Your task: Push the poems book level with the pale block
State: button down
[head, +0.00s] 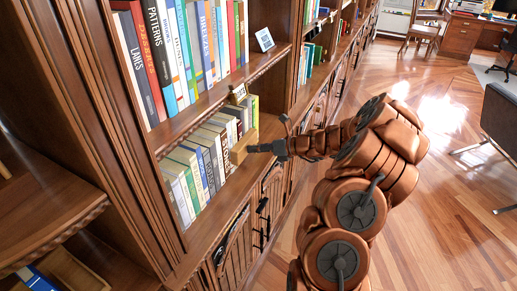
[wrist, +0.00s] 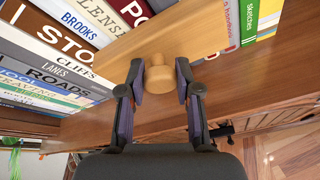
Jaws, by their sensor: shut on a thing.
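The pale block (wrist: 182,32) is light wood with a round knob (wrist: 159,76) on its front. A dark red spine (wrist: 134,9) with white letters starting "PO" is beside the block in the wrist view, probably the poems book. The rest of it is cut off or hidden, so I cannot tell how its depth compares with the block.
Several books stand left of the block, including one marked "STO" (wrist: 62,43). A green book (wrist: 248,20) and others are beyond the block. The shelf's front strip (wrist: 255,85) is bare. An upper shelf (head: 215,95) overhangs. Open wood floor (head: 440,150) lies to the right.

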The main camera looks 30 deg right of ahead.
jog(key=shift+w+a, duration=0.15)
jog(key=s+d+p, duration=0.3)
jog(key=s, duration=0.3)
jog(key=shift+d, duration=0.35)
dwell(0.6)
